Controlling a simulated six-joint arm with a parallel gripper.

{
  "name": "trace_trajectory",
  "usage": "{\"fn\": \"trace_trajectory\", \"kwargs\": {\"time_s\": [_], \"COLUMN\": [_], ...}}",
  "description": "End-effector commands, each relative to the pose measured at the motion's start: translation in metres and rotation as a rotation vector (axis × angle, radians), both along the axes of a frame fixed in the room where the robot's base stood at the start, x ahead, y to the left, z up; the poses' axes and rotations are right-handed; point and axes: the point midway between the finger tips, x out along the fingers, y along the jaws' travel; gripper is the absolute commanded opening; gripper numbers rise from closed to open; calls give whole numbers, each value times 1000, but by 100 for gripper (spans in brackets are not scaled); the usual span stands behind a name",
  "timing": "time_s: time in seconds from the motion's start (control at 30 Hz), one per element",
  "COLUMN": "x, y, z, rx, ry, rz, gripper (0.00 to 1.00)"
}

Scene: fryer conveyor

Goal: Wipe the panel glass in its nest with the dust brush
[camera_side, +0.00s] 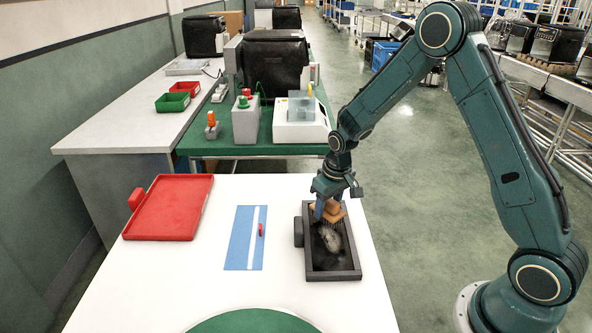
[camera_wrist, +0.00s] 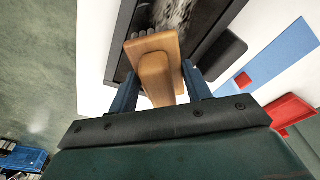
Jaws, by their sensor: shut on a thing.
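The dust brush (camera_side: 336,212) has a tan wooden handle and dark bristles. My gripper (camera_side: 327,208) is shut on its handle and holds it over the far end of the nest. The brush handle also shows between the two blue fingers in the wrist view (camera_wrist: 157,75). The nest (camera_side: 353,275) is a dark rectangular frame on the white table. The panel glass (camera_side: 330,240) lies inside it, dark with a grey-white dusty patch. The bristles reach down into the nest; whether they touch the glass I cannot tell. The glass's far end is hidden behind brush and gripper.
Left of the nest lies a blue mat (camera_side: 240,245) with a white stripe and a small red piece (camera_side: 261,230). A red tray (camera_side: 172,205) is at the far left. A green disc (camera_side: 253,322) is at the near edge. White table between them is clear.

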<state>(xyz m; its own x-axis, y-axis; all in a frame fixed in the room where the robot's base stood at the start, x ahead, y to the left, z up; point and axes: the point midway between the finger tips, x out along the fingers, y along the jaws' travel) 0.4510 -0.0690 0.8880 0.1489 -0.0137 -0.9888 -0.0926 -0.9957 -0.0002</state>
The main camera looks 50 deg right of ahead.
Motion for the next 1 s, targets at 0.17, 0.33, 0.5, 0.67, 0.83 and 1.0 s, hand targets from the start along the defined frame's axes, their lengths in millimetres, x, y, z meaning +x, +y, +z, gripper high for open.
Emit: {"fn": "trace_trajectory", "kwargs": {"time_s": [0.17, 0.33, 0.5, 0.67, 0.83, 1.0], "x": [-1, -11, -22, -33, -43, -54], "y": [0, 12, 23, 33, 44, 54], "z": [-22, -23, -24, -24, -24, -24], "rx": [0, 1, 1, 1, 0, 0], "ry": [5, 0, 1, 3, 2, 3], "rz": [0, 3, 3, 2, 2, 3], "gripper": [30, 24, 24, 24, 24, 24]}}
